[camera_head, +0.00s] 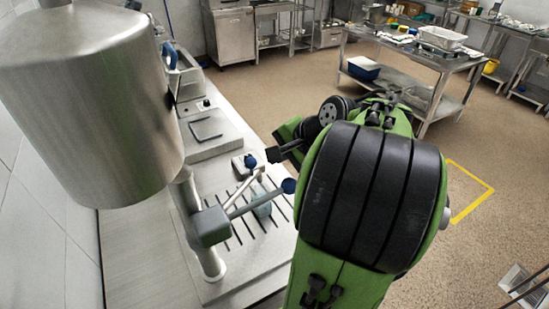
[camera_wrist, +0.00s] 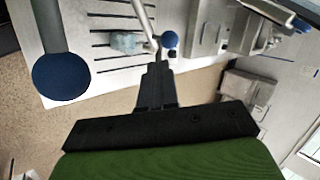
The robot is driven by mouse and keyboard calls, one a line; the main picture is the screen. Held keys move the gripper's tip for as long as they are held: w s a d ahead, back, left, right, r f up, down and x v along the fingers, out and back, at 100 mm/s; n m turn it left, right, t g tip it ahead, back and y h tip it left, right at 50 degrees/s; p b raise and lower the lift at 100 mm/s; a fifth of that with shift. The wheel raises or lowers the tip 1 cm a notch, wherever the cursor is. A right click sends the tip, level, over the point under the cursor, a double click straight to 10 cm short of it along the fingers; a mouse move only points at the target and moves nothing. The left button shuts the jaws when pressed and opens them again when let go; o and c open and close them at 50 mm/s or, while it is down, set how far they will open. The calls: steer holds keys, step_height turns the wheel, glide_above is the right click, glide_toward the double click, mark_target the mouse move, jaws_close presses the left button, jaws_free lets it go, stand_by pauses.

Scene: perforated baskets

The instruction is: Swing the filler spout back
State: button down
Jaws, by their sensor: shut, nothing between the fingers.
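The filler has a large steel tank (camera_head: 95,95) on a column, with a grey block (camera_head: 210,227) below it. A grey lever runs from the block to a blue ball knob (camera_head: 289,186), which is large at the left of the wrist view (camera_wrist: 60,77). A thin pale spout tube (camera_head: 244,188) also reaches out over the slotted tray; it shows in the wrist view (camera_wrist: 145,22). My gripper (camera_wrist: 157,66) is shut and empty, its tips close to the tube's end; contact cannot be told. In the head view my gripper (camera_head: 274,155) is partly hidden by my arm.
A small pale blue container (camera_wrist: 125,42) stands on the slotted tray (camera_head: 225,240). A smaller blue ball (camera_wrist: 169,40) shows just beyond my fingertips. A flat plate unit (camera_head: 208,128) sits farther back on the counter. A steel table (camera_head: 430,62) stands across the floor.

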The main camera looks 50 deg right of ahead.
steer(key=b+x, duration=0.1)
steer(key=x, duration=0.6)
steer(key=shift+f, duration=0.15)
steer(key=shift+w, duration=0.25)
